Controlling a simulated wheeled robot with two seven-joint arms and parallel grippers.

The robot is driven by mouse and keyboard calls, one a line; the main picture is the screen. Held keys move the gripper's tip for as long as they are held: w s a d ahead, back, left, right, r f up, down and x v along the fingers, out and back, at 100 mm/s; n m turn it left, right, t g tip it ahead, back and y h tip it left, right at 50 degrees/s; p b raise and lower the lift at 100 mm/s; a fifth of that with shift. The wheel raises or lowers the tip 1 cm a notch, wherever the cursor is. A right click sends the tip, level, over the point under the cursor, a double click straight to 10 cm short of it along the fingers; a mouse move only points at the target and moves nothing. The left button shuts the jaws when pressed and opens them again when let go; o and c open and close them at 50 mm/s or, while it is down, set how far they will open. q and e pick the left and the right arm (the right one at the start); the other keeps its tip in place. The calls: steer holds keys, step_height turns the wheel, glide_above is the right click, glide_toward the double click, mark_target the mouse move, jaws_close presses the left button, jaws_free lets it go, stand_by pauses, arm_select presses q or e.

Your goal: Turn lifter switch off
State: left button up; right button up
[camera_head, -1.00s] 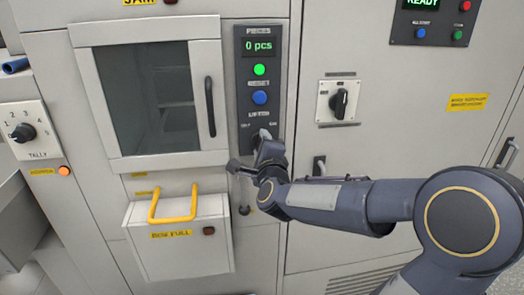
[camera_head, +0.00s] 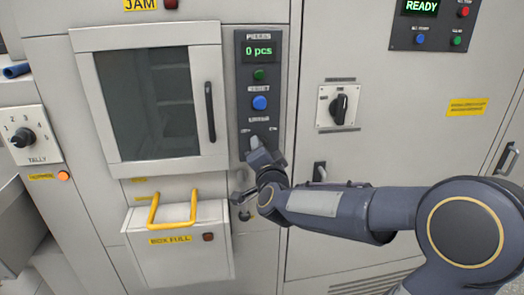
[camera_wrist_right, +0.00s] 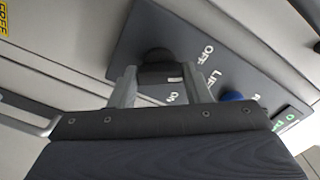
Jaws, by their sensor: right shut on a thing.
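The lifter switch is a black knob (camera_wrist_right: 156,62) low on the dark control strip (camera_head: 244,98). In the right wrist view it sits between the two fingers of my right gripper (camera_wrist_right: 160,84), which is shut on it. OFF and ON labels show beside it, with a short white mark on the knob between them. I cannot tell for sure which label the knob points to. In the head view my right gripper (camera_head: 256,146) covers most of the switch and leans up to the left. My left gripper is not in view.
Above the switch are a blue button (camera_head: 260,103), a dark green button (camera_head: 259,75) and a display (camera_head: 259,51) reading 0 pcs. A windowed door (camera_head: 150,100) with a black handle is to the left. A box with a yellow handle (camera_head: 172,224) juts out below.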

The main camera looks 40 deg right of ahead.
steer(key=shift+f+n, duration=0.1)
steer(key=shift+n, duration=0.4)
steer(key=o, duration=1)
steer(key=v, duration=0.8)
